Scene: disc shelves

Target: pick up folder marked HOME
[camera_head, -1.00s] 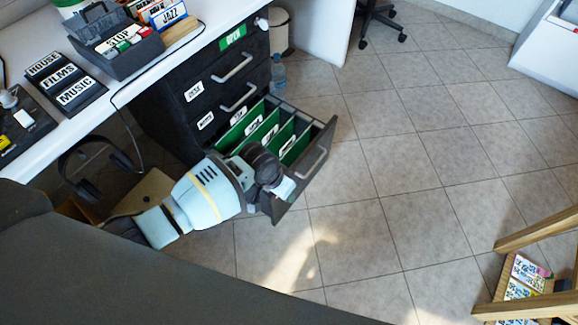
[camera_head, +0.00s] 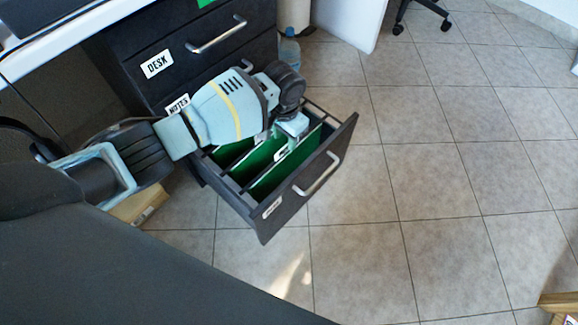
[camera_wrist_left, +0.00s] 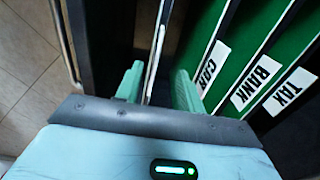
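Folders marked CAR (camera_wrist_left: 212,66), BANK (camera_wrist_left: 256,82) and TAX (camera_wrist_left: 290,90) stand to the right of the fingers. The front green folder (camera_head: 270,177) shows in the head view, its label partly hidden. My right gripper is not in view.
The drawer's metal handle (camera_head: 317,174) faces the floor. Closed drawers, one labelled DESK (camera_head: 157,63), are above, behind my arm. A water bottle (camera_head: 290,52) stands beside the cabinet.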

